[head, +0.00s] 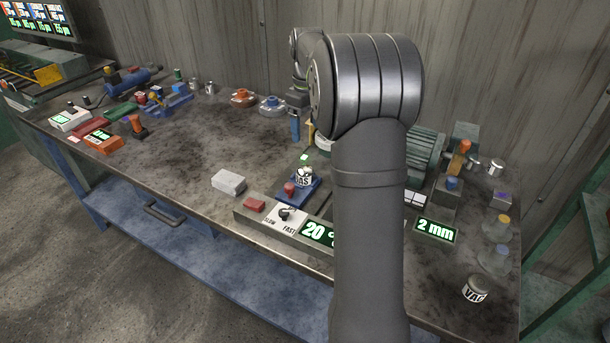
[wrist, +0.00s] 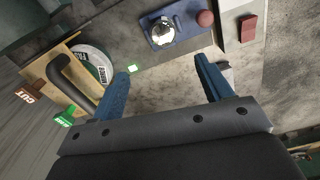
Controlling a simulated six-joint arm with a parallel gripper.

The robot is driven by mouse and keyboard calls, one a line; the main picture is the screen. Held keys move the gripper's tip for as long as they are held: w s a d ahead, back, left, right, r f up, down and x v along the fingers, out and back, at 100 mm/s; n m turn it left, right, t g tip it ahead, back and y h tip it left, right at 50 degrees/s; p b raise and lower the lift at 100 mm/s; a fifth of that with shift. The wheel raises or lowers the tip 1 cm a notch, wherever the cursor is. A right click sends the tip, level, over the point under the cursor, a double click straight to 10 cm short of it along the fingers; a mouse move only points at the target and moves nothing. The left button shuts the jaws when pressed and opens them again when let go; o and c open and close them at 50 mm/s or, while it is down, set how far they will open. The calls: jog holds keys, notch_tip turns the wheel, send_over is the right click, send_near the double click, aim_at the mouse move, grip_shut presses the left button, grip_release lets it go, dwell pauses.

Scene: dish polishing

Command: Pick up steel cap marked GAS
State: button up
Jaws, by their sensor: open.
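The steel cap marked GAS (head: 303,177) sits on a small blue stand (head: 311,192) beside a red knob, near the middle of the bench in the head view. Its first letter is partly unclear. In the wrist view a shiny round cap (wrist: 161,34) sits on the blue stand (wrist: 183,31), beyond the fingertips. My gripper (wrist: 166,67) is open with nothing between its blue fingers. In the head view one blue finger (head: 295,129) shows behind and above the cap, and my arm hides the rest. A second cap, marked VAC (head: 475,290), stands at the bench's front right.
A control panel (head: 284,217) with a lever and lit display lies in front of the stand. A grey block (head: 228,182) lies to the left. A wooden holder with a dark handle (wrist: 68,75) and a round disc (wrist: 95,62) are left in the wrist view. The bench's left middle is clear.

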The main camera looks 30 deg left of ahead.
send_over(305, 169)
jog(key=f, duration=0.9)
jog(key=shift+w+d+f, duration=0.1)
jog(key=shift+w, duration=0.2)
jog(key=shift+s+f, duration=0.2)
jog(key=shift+f, duration=2.5)
jog(key=shift+c, duration=0.2)
jog(key=c, duration=1.1)
jog(key=shift+c, duration=0.2)
jog(key=shift+r, duration=0.1)
